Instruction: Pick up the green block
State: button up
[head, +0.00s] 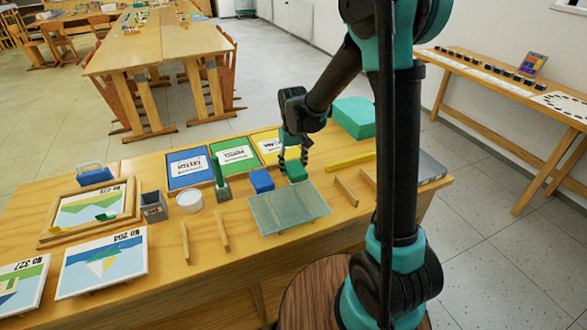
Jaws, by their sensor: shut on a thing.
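The green block (296,171) is a small box near the back middle of the wooden table, to the right of the blue block (262,181). My gripper (293,157) reaches down over it from behind and is shut on it. The fingers are dark and cover part of the block's sides. I cannot tell whether the block still touches the table. A larger green box (353,117) stands behind and to the right.
A grey-green glass plate (288,208) lies just in front of the block. Blue, green and yellow cards (235,156) lie behind. Wooden strips (346,192), a yellow bar (350,161), a white round container (190,201) and framed pictures (88,210) surround the area.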

aim_at(293, 165)
notch_tip(293, 165, up, 20)
jog(key=shift+f, duration=0.15)
dwell(0.5)
